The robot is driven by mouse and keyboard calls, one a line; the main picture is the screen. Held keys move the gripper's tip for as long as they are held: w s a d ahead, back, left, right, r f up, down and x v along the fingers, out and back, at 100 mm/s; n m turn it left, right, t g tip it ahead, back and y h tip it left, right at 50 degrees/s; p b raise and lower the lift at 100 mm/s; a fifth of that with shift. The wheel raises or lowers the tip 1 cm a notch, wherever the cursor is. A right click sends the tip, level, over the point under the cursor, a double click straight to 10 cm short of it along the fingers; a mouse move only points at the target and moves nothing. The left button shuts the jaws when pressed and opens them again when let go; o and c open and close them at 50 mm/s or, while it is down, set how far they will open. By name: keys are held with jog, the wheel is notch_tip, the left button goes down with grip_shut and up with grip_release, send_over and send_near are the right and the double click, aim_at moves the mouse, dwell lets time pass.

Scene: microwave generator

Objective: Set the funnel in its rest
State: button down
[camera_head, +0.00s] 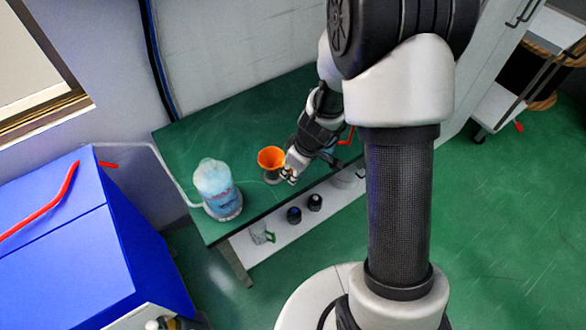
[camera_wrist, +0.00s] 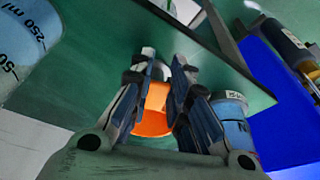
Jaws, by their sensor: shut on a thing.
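The orange funnel (camera_head: 270,157) shows above the green bench in the head view, wide mouth up. My gripper (camera_head: 289,175) is at its lower right side. In the wrist view the orange funnel (camera_wrist: 153,112) lies between the two fingers of my gripper (camera_wrist: 160,75), which are shut on it; the fingers hide part of it. A small greyish piece (camera_head: 271,177) shows just below the orange cone; I cannot tell whether it is the rest or part of the funnel, nor whether the funnel touches it.
A large bottle of blue liquid (camera_head: 217,190) stands left of the funnel near the front edge of the green bench (camera_head: 190,150). A lower shelf holds a glass vessel (camera_head: 262,233) and two dark round objects (camera_head: 294,215). A blue cabinet (camera_head: 75,250) stands at left.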

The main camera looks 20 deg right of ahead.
jog(key=shift+f, duration=0.25)
jog(key=c, duration=1.4)
grip_release()
jog(key=shift+c, duration=0.2)
jog(key=v, duration=1.2)
